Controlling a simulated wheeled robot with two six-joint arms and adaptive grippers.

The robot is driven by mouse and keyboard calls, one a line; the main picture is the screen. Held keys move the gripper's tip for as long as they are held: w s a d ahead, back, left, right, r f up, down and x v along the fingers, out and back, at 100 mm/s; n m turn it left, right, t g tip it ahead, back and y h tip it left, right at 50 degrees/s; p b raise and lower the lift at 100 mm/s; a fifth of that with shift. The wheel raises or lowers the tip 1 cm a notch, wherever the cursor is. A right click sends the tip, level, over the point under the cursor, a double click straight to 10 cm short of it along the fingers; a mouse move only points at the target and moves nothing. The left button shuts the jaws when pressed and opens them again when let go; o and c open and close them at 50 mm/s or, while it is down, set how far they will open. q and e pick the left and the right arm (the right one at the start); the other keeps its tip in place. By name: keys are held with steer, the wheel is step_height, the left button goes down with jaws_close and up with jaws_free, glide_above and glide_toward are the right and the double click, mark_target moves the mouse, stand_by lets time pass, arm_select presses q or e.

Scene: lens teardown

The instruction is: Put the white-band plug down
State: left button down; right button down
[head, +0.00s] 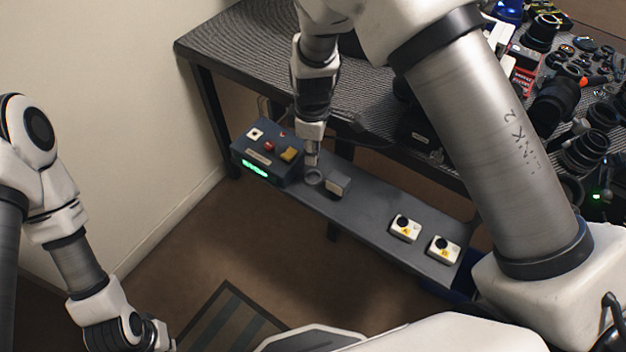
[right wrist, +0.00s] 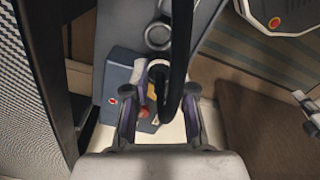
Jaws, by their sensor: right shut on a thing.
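My right gripper (head: 312,158) points down over the grey bench, beside the dark control box. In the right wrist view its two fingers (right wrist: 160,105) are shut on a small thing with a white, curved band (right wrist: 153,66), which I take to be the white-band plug. The plug's lower part is hard to make out, and in the head view the gripper mostly hides it. My left gripper (head: 163,339) is low at the left, away from the bench.
The control box (head: 262,160) has buttons and a green display. Two white units with black knobs (head: 405,228) sit further right. The bench (head: 365,215) is clear between. A cluttered table (head: 245,50) stands behind.

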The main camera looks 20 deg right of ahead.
step_height(320, 180, down, 7)
steer(key=shift+r+b, duration=0.1)
steer(key=shift+b, duration=0.2)
steer(key=shift+f, duration=0.35)
steer(key=c, duration=1)
jaws_free()
steer(key=shift+o, duration=0.2)
steer(key=shift+r, duration=0.1)
step_height(320, 180, up, 12)
steer(key=shift+r+p, duration=0.25)
steer(key=shift+p, duration=0.4)
